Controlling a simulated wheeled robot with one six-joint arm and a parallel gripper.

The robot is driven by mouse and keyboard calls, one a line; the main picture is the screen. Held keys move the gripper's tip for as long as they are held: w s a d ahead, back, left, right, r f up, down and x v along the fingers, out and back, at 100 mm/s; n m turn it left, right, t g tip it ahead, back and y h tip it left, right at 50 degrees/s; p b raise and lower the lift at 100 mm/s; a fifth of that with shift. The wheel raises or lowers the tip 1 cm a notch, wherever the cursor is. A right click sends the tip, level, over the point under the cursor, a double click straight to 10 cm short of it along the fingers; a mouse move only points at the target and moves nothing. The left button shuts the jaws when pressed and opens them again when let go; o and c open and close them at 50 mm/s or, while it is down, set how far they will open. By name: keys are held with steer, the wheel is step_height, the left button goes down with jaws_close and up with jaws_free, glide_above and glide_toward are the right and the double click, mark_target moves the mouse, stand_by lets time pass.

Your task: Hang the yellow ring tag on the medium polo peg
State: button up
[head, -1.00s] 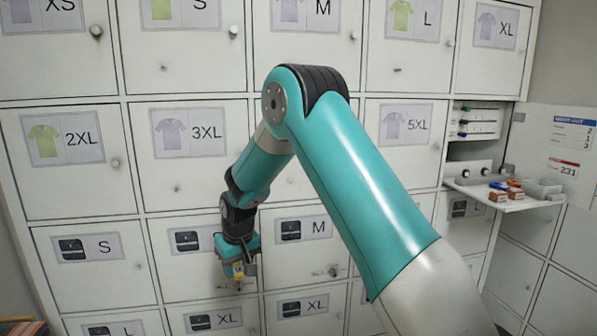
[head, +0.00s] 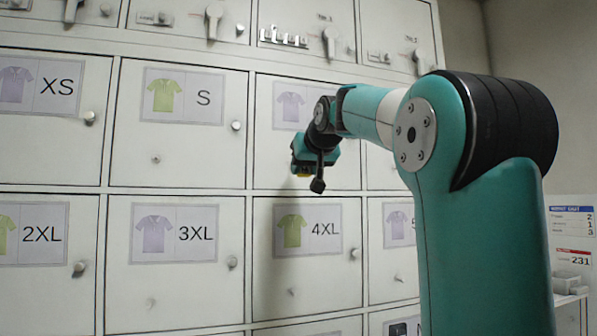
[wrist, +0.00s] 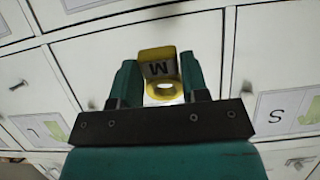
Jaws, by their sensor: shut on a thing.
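The yellow ring tag (wrist: 160,63) is held between the fingers of my gripper (wrist: 158,85). In the wrist view its block bears an upside-down M and its round ring opening faces the camera. In the head view my gripper (head: 313,165) is in front of the polo door in the column right of S, and only a bit of the yellow tag (head: 303,174) shows under it. That door's polo label (head: 288,108) is partly covered by my arm, so its size letter is hidden. The medium polo peg is not visible; my gripper covers the lower middle of that door.
Polo doors surround it: S (head: 203,100) on the left and 4XL (head: 305,232) below. A round knob (head: 236,126) sticks out from the S door, and a small peg (head: 155,160) sits low on it. Lever handles (head: 332,40) project above the doors.

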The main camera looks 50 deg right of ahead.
steer(key=shift+w+d+f+p, duration=0.1)
steer(key=shift+w+d+p, duration=0.6)
steer(key=shift+w, duration=0.5)
steer(key=shift+w+d+r+p, duration=0.1)
steer(key=shift+w+d+p, duration=0.45)
steer(key=shift+w+d, duration=0.5)
steer(key=shift+w+d+f+p, duration=0.1)
steer(key=shift+w+d+p, duration=0.55)
steer(key=shift+w, duration=0.7)
steer(key=o, duration=1)
